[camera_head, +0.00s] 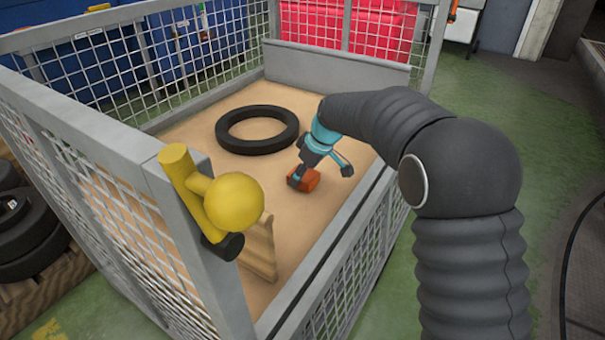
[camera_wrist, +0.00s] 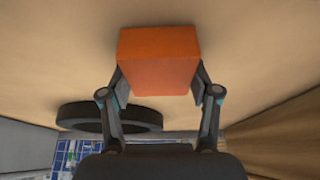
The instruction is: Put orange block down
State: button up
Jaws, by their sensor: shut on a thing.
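The orange block (camera_head: 308,180) is inside a wire-mesh cage, low over or on its tan floor (camera_head: 200,135). I cannot tell whether its underside touches the floor. My gripper (camera_head: 305,177) is shut on the block. In the wrist view the orange block (camera_wrist: 158,60) sits between the two fingers of my gripper (camera_wrist: 160,88), one finger against each side. Part of the block is hidden behind a finger in the head view.
A black ring-shaped tyre (camera_head: 257,130) lies on the cage floor, left of my gripper. Grey-framed mesh walls (camera_head: 75,170) surround the floor. A yellow ball-ended handle (camera_head: 234,202) is at the near corner. Bare floor lies around the block.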

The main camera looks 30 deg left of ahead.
jog(key=o, duration=1.2)
jog(key=shift+f, duration=0.1)
jog(key=shift+r, duration=0.25)
jog(key=p+v, duration=0.1)
jog(key=v, duration=1)
jog(key=shift+d+r+p, duration=0.15)
jog(key=shift+r+p, duration=0.15)
jog(key=shift+r, duration=0.1)
